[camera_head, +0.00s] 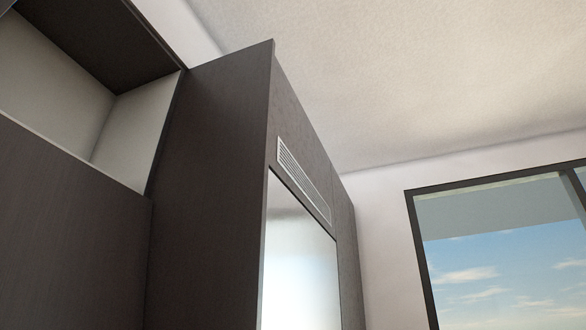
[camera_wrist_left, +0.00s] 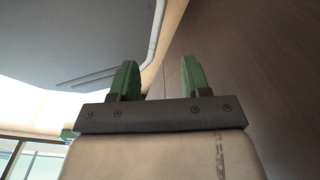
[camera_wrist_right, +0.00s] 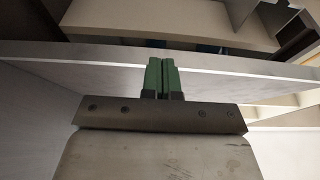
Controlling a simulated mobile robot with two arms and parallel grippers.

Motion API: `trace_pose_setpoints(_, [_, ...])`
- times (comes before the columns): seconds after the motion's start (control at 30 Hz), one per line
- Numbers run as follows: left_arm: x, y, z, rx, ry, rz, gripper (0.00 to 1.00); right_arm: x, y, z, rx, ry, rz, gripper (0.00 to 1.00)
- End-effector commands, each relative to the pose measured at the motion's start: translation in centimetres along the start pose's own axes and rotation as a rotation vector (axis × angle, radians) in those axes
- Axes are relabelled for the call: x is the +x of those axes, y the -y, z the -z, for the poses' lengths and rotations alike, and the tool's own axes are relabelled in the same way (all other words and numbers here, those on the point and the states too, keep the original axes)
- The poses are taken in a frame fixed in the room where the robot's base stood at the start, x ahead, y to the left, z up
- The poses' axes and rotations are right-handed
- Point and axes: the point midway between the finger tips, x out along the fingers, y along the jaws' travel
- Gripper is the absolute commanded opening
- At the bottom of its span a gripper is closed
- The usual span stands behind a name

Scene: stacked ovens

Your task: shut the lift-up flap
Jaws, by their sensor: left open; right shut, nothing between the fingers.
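In the head view, an open compartment with pale inner walls (camera_head: 130,130) shows at the upper left. A dark panel (camera_head: 95,35) spans above it; it may be the raised flap, but I cannot tell for certain. My left gripper (camera_wrist_left: 157,80) is open and empty, beside a brown wood surface. My right gripper (camera_wrist_right: 160,77) is shut with nothing in it. Its fingertips overlap the bright edge of a pale board (camera_wrist_right: 70,75) in the right wrist view; I cannot tell whether they touch it. Neither gripper shows in the head view.
A tall dark cabinet (camera_head: 215,150) with a vent grille (camera_head: 303,180) and a shiny front panel (camera_head: 300,260) stands in the middle. A window (camera_head: 505,250) is at the right. Pale shelf-like surfaces (camera_wrist_right: 185,22) lie beyond the board in the right wrist view.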

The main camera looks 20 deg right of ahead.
Motion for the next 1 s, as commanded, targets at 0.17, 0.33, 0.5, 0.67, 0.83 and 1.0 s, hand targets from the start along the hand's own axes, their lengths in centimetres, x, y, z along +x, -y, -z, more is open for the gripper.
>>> trace_pose_setpoints(0.17, [-1.4,-0.1,0.1,0.001,0.0,-0.001,0.47,1.9,0.0,-0.8,0.001,0.003,-0.001,0.0])
trace_pose_setpoints(0.33, [-1.7,0.0,0.2,0.001,0.0,-0.001,0.47,2.6,0.0,-1.4,0.0,0.003,-0.001,0.0])
trace_pose_setpoints(0.5, [-1.7,0.0,0.2,0.001,-0.001,-0.001,0.47,2.8,0.0,-1.6,0.0,0.002,-0.001,0.0])
trace_pose_setpoints(0.67, [-1.7,0.0,0.2,0.002,-0.001,-0.001,0.47,2.8,-0.1,-1.6,0.0,0.002,-0.001,0.0])
trace_pose_setpoints(0.83, [-1.7,0.0,0.2,0.002,-0.001,-0.001,0.47,2.8,-0.1,-1.5,0.0,0.002,-0.001,0.0])
trace_pose_setpoints(1.0, [-1.7,0.0,0.2,0.002,-0.001,0.0,0.47,2.8,-0.1,-1.5,0.0,0.002,-0.001,0.0])
